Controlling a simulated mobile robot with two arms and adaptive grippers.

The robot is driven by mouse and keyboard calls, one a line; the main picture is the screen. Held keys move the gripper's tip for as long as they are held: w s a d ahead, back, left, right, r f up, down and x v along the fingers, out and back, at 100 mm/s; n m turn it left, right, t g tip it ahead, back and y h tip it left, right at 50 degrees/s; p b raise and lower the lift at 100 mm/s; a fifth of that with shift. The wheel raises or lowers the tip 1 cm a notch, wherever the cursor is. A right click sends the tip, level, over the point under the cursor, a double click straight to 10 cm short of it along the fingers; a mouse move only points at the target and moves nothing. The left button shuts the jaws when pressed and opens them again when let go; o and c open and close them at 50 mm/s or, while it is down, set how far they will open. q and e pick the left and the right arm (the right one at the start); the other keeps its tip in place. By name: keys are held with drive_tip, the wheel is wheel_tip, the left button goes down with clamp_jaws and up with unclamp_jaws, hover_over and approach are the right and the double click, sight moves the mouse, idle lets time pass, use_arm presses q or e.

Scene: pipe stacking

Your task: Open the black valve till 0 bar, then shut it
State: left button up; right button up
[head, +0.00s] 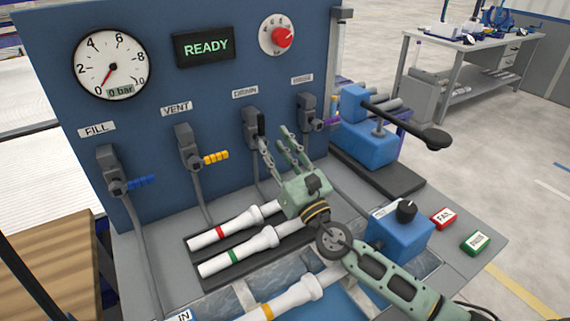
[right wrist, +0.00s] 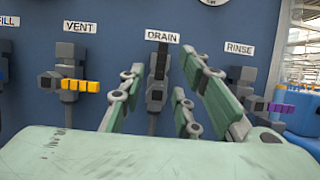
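The black valve, labelled DRAIN, is on the blue panel; its black handle (head: 262,122) points up. In the right wrist view the black handle (right wrist: 161,60) stands upright above the grey valve body. The gauge (head: 112,64) has its red needle at the low end, and its display reads 0 bar. My right gripper (head: 275,140) is open in front of this valve, its fingers pointing at the panel. In the right wrist view the fingers (right wrist: 160,88) are spread to either side of the valve, with nothing between them held. My left gripper is not in view.
FILL (head: 140,182), VENT (head: 215,157) and RINSE (head: 325,124) have blue, yellow and purple handles pointing right. White pipes (head: 235,228) lie below my right arm. A blue vise (head: 368,140) stands to the right. A screen (head: 205,48) reads READY.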

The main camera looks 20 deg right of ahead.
drive_tip(key=v, duration=0.6)
idle(0.3)
